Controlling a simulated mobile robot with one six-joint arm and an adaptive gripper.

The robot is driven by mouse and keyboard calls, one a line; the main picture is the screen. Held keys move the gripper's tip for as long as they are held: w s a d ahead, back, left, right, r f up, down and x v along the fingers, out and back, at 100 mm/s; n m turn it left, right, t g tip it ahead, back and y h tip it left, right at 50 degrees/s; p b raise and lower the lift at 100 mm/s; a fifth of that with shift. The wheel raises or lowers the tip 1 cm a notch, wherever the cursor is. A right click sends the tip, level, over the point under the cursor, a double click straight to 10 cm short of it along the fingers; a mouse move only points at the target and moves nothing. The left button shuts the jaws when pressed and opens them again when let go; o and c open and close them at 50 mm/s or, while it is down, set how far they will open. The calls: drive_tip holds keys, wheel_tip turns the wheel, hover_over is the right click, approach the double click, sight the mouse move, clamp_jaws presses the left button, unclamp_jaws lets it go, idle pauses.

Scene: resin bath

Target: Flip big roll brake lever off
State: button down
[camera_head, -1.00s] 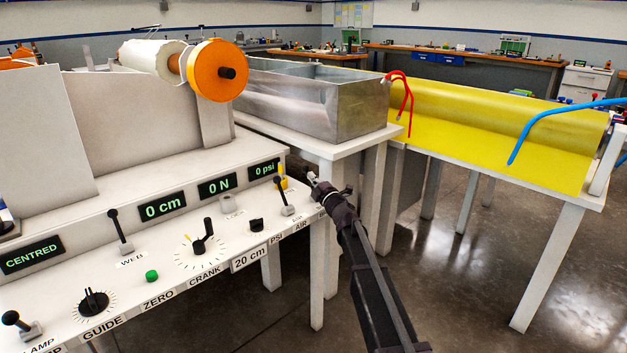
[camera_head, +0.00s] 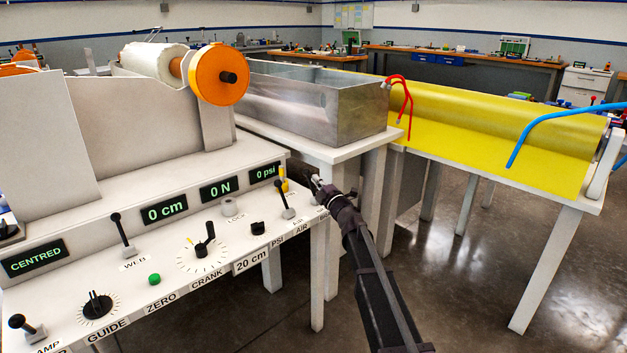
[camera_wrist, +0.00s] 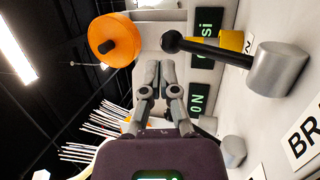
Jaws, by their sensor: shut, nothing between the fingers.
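The big roll brake lever (camera_wrist: 208,48) appears in the wrist view as a black rod with a round knob and a grey cylindrical base, near a label partly reading "BRA". The rod lies across the upper part of that view. My gripper (camera_wrist: 160,66) is shut and empty, its fingertips close to the knob in the picture; contact cannot be told. In the head view my gripper (camera_head: 316,183) is at the right end of the white panel, over the label there. It seems to hide the brake lever in that view.
The air lever (camera_head: 284,202) stands left of my gripper on the white panel (camera_head: 70,290), with a yellow part behind it. An orange-ended roll (camera_head: 219,75) is above. A metal bath (camera_head: 355,120) and a yellow sheet table (camera_head: 480,135) stand beyond.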

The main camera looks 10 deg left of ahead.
drive_tip(key=s+d+r+p, duration=0.5)
drive_tip(key=s+d, duration=0.1)
drive_tip(key=s, duration=0.1)
drive_tip(key=shift+d+r, duration=0.2)
drive_tip(key=shift+r, duration=0.05)
drive_tip(key=shift+s, duration=0.1)
drive_tip(key=d+f+m+t+h, duration=0.2)
drive_tip(key=d+f+m+h, duration=0.2)
drive_tip(key=d+m+h, duration=0.85)
drive_tip(key=s+d+f+m+g+h, duration=0.2)
drive_tip(key=s+d+f+m, duration=0.15)
drive_tip(key=d, duration=0.25)
drive_tip(key=s+d+f+m+g+h, duration=0.2)
drive_tip(key=d+f+m, duration=0.1)
drive_tip(key=d+f, duration=0.25)
drive_tip(key=s+d+f+m+g+y, duration=0.1)
drive_tip(key=s+d+f+m+g, duration=0.2)
drive_tip(key=s, duration=0.6)
drive_tip(key=s+f+m+g+y, duration=0.1)
drive_tip(key=s+f+m+g, duration=0.15)
drive_tip(key=s+g, duration=0.5)
drive_tip(key=s+d+f+m+g, duration=0.2)
drive_tip(key=s+f+g, duration=0.15)
drive_tip(key=s, duration=0.65)
wheel_tip(320, 180, up, 32)
drive_tip(key=p, duration=3.3)
drive_tip(key=shift+w+a+t, duration=0.15)
drive_tip(key=shift+t, duration=0.25)
